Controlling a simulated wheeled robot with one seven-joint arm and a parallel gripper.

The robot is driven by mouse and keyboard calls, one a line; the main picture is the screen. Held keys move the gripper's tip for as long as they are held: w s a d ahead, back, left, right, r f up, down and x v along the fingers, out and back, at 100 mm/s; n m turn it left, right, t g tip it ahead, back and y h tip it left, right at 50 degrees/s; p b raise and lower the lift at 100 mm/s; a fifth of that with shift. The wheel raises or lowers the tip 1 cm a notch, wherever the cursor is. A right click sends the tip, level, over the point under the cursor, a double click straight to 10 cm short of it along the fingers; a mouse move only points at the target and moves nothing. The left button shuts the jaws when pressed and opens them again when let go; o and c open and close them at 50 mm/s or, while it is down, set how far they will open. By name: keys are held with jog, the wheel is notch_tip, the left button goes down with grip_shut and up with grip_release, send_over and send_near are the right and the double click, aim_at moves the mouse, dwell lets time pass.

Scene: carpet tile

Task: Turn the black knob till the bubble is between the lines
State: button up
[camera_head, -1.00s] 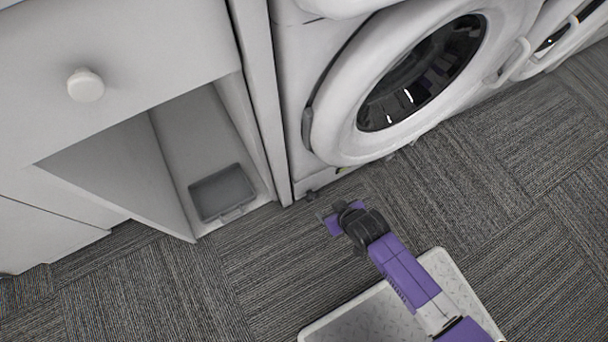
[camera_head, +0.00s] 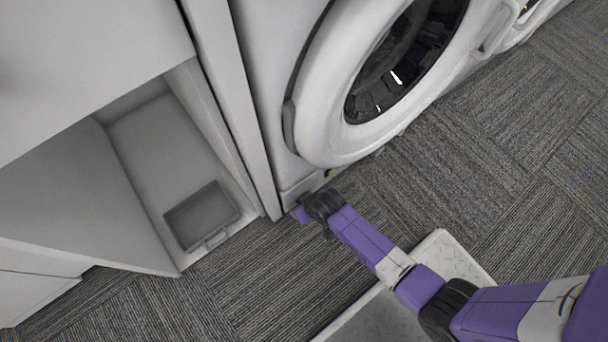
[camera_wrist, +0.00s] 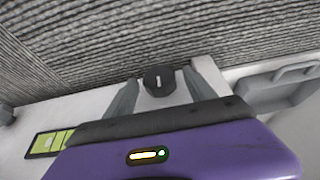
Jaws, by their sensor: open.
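The black knob (camera_wrist: 159,80), with a white mark on its face, sits low on the washing machine (camera_head: 312,130). In the wrist view it lies between the two grey fingers of my gripper (camera_wrist: 167,76), with a gap on each side. A yellow-green level vial (camera_wrist: 48,143) in a dark frame is at the left, partly covered by my gripper body. I cannot make out where its bubble is relative to the lines. In the head view my gripper (camera_head: 302,213) is at the machine's lower left corner, and the knob is hidden there.
An open cabinet (camera_head: 165,140) with a grey tray (camera_head: 203,214) inside stands left of the machine. The tray also shows at the right of the wrist view (camera_wrist: 285,85).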

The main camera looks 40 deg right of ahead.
jog(key=shift+w+f, duration=0.1)
jog(key=shift+c, duration=0.2)
jog(key=c, duration=1.3)
jog(key=shift+d+y, duration=0.1)
jog(key=shift+y, duration=0.2)
jog(key=shift+d+f+m+y, duration=0.1)
jog(key=shift+d+m+y, duration=0.15)
jog(key=shift+y, duration=0.65)
jog(key=y+b, duration=0.1)
jog(key=y, duration=0.1)
jog(key=m+y+b, duration=0.1)
jog(key=y, duration=0.1)
jog(key=shift+d+f, duration=0.15)
jog(key=shift+d, duration=0.05)
jog(key=shift+m+t+y, duration=0.35)
jog(key=shift+t+y, duration=0.05)
jog(key=shift+y, duration=1.5)
jog(key=shift+f+y, duration=0.2)
jog(key=shift+y, duration=0.4)
